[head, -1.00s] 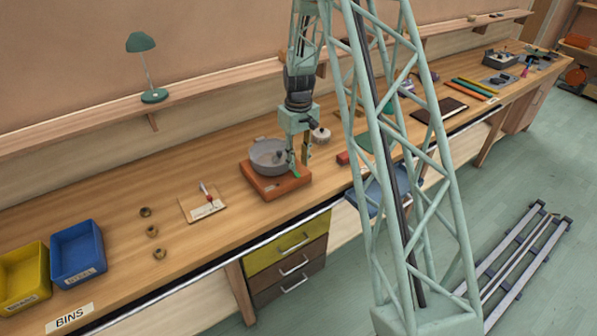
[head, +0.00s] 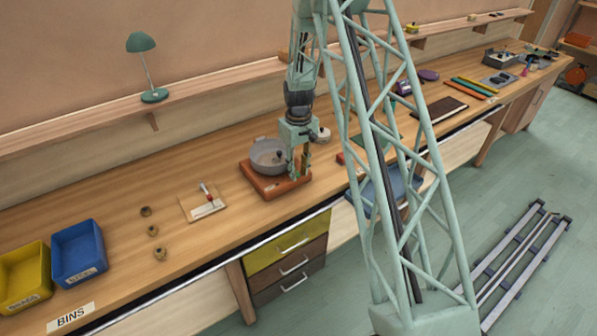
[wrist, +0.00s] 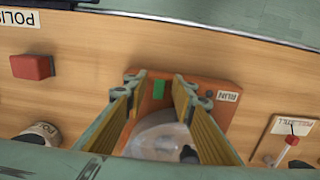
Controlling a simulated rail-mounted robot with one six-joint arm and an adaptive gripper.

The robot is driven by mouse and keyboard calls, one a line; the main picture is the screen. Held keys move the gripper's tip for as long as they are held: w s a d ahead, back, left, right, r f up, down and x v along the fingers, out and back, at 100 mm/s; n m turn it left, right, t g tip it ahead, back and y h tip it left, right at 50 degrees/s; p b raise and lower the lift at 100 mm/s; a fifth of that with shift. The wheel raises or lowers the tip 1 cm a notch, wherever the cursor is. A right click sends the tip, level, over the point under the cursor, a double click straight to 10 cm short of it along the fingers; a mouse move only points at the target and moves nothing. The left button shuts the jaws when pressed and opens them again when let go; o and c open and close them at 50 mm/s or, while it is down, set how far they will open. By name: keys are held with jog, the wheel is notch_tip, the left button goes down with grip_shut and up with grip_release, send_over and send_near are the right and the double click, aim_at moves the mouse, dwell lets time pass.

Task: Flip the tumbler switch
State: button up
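The tumbler is a grey bowl (head: 266,152) on an orange-brown base (head: 265,187) on the bench. In the wrist view its base (wrist: 215,112) carries a RUN label (wrist: 228,96) and a small green part (wrist: 158,89), which looks like the switch; its setting cannot be told. My gripper (head: 300,175) is low over the base's front right corner. In the wrist view my gripper (wrist: 157,82) is open, its fingertips apart on either side of the green part. Nothing is held. Contact cannot be told. The fingers hide part of the bowl and base.
A small board with a red-handled part (head: 207,193) lies to the left. Several brass-coloured pieces (head: 152,231) and blue (head: 80,253) and yellow (head: 22,273) bins are farther left. A red block (wrist: 32,67) and a round-topped pot (head: 321,135) are nearby.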

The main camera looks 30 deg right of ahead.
grip_shut()
jog(key=shift+w+r+g+p, duration=0.1)
jog(key=shift+w+g+p, duration=0.1)
jog(key=shift+g+p, duration=0.3)
jog(key=shift+o, duration=0.3)
grip_release()
jog(key=shift+r, duration=0.15)
notch_tip(320, 180, up, 12)
jog(key=w, duration=0.1)
jog(key=shift+w+f, duration=0.15)
jog(key=shift+f, duration=0.05)
dwell(0.5)
jog(key=shift+a, duration=0.1)
